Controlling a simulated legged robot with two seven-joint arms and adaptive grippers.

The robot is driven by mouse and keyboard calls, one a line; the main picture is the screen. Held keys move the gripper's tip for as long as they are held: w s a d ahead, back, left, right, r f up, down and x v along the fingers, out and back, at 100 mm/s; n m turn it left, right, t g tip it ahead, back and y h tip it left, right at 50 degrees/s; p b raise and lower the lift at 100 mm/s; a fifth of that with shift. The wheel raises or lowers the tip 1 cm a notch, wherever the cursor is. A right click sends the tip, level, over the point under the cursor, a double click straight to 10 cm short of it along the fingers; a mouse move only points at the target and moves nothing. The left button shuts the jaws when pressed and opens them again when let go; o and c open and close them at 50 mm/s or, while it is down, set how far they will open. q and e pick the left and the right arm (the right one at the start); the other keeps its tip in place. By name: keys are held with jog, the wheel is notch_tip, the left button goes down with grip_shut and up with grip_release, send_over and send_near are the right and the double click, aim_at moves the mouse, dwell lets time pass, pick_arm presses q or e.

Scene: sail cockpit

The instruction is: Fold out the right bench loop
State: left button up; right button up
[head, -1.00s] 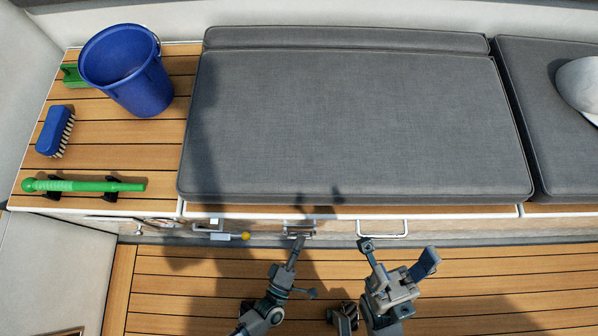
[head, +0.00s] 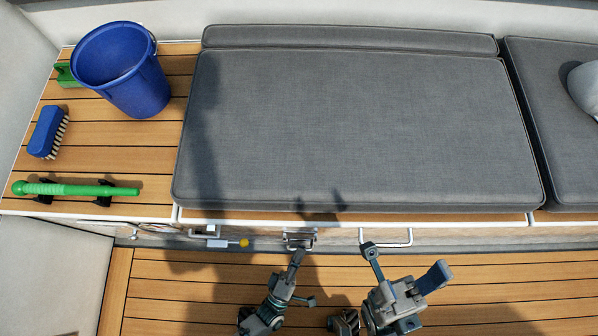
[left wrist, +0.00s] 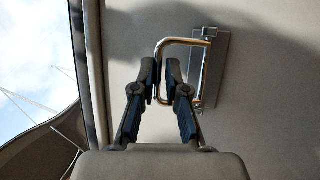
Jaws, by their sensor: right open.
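Two metal loops are on the bench front in the head view. The right bench loop (head: 387,244) shows as a U-shaped bar; its exact angle to the panel is hard to tell. The left-hand loop (head: 314,240) is partly hidden by my left gripper (head: 296,256). In the left wrist view this loop (left wrist: 205,68) stands off a mounting plate, and its outer bar lies between the two fingers of my left gripper (left wrist: 160,75), which are drawn close about it. My right gripper (head: 400,287) is open and empty, below the right loop and apart from it.
A grey cushion (head: 350,130) covers the bench top. On the wooden top at left are a blue bucket (head: 125,75), a blue brush (head: 46,132) and a green handle (head: 70,189). The floor (head: 180,300) is clear at left.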

pick_arm(q)
jog(key=o, duration=0.3)
jog(key=shift+a+f, duration=0.1)
jog(key=shift+f, duration=0.05)
jog(key=v, duration=0.7)
jog(key=shift+s, duration=0.2)
jog(key=shift+a, duration=0.1)
